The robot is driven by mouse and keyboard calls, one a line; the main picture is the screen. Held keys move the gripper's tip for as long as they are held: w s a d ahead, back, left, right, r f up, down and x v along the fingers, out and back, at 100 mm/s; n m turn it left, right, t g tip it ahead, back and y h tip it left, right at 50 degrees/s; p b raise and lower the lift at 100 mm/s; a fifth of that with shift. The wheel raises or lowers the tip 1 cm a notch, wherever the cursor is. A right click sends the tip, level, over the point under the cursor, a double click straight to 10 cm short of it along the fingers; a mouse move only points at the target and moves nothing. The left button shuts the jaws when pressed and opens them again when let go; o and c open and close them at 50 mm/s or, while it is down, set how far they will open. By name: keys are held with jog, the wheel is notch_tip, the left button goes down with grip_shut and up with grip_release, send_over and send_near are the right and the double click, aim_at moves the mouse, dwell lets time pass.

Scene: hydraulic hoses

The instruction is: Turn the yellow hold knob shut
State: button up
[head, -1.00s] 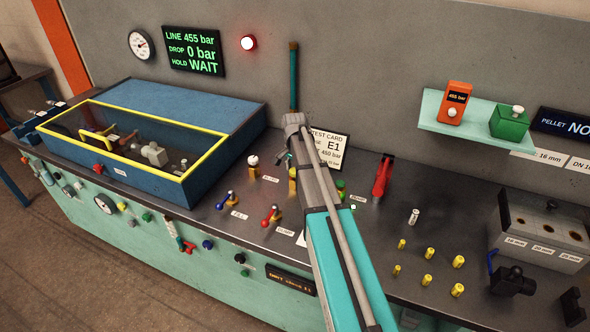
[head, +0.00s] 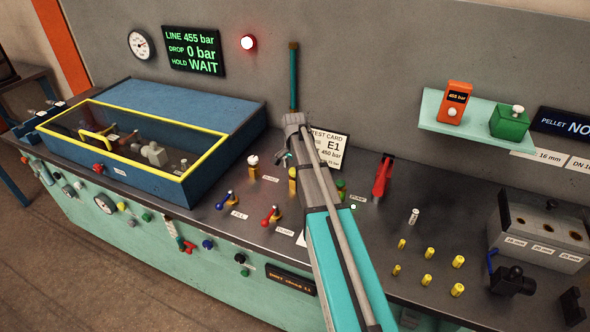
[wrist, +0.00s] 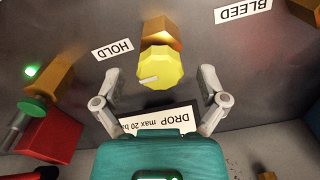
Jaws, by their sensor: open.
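The yellow hold knob (wrist: 162,67) is faceted, with a pale mark on its face, and sits on an orange-brown body (wrist: 163,33) beside the HOLD label (wrist: 113,49). In the wrist view, my gripper (wrist: 160,75) is open, with one finger on each side of the knob and gaps between. I cannot tell how deep the fingers are relative to it. In the head view, my gripper (head: 284,158) is small and partly hidden by my arm, above a yellow fitting (head: 293,182). The wall display (head: 194,51) reads LINE 455 bar, DROP 0 bar, HOLD WAIT.
A red-handled valve (head: 383,176) and a green knob (head: 341,184) stand right of my arm. Blue (head: 222,200) and red (head: 270,215) levers and a white-topped knob (head: 252,162) stand left. The test card (head: 328,150) is behind my arm. A glazed blue box (head: 230,120) fills the left.

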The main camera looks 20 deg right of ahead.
jog(key=shift+n, duration=0.4)
